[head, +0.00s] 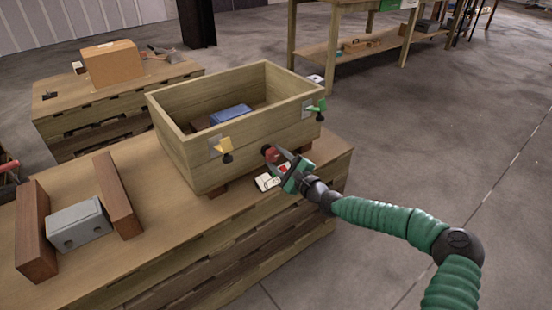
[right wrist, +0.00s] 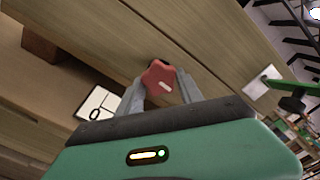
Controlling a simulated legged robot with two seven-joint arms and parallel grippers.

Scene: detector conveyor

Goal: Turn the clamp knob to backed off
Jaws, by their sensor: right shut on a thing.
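The same right gripper (right wrist: 160,88) shows from behind in the wrist view. My left gripper is in neither view.
A white card (head: 267,182) lies below my right gripper. A blue thing (head: 231,115) is inside the crate. A grey block (head: 79,224) sits between two brown boards on the left.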

